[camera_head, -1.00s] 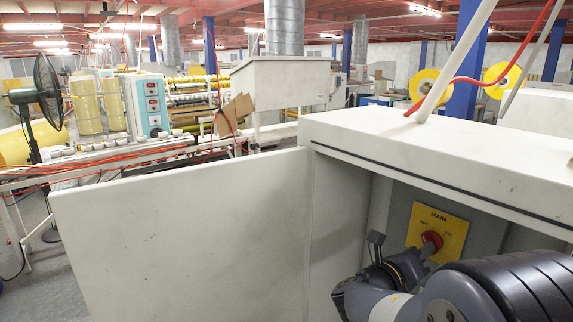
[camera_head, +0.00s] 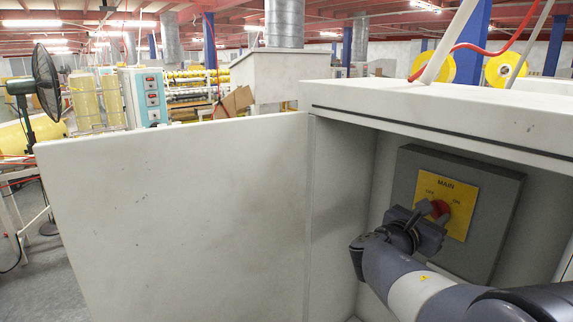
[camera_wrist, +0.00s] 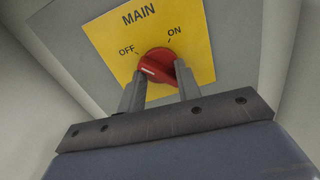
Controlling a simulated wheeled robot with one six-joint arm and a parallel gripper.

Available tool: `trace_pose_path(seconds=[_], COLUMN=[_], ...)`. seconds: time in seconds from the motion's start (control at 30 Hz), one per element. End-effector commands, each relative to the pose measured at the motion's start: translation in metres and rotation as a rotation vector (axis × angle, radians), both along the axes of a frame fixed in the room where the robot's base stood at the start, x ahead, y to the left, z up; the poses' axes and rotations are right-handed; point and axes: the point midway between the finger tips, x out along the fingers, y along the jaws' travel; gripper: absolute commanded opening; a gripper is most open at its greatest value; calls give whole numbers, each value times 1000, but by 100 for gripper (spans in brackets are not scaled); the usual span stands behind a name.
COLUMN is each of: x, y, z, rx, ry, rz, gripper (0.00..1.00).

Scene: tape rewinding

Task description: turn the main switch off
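The main switch is a red rotary knob (camera_wrist: 159,64) on a yellow plate (camera_wrist: 196,48) marked MAIN, with OFF at left and ON at right. In the head view, the knob (camera_head: 440,208) sits on a grey box (camera_head: 505,205) inside an open cabinet. A white mark shows on the knob's left part in the wrist view. My gripper (camera_wrist: 158,72) is at the knob, its fingers apart, one by each side of it. I cannot tell whether they press on it. In the head view, my gripper (camera_head: 420,215) partly covers the knob and plate.
The white cabinet door (camera_head: 175,190) stands open at left. The cabinet top (camera_head: 440,105) overhangs the switch, and its side walls flank my arm. A fan (camera_head: 40,85) and machines stand well behind.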

Motion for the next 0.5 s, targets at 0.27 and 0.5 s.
trace_pose_path(seconds=[0.27,0.5], x=[-27,-50], y=[37,66], z=[1,0], rx=[27,25], ry=[-36,-34], rz=[5,4], gripper=[32,32])
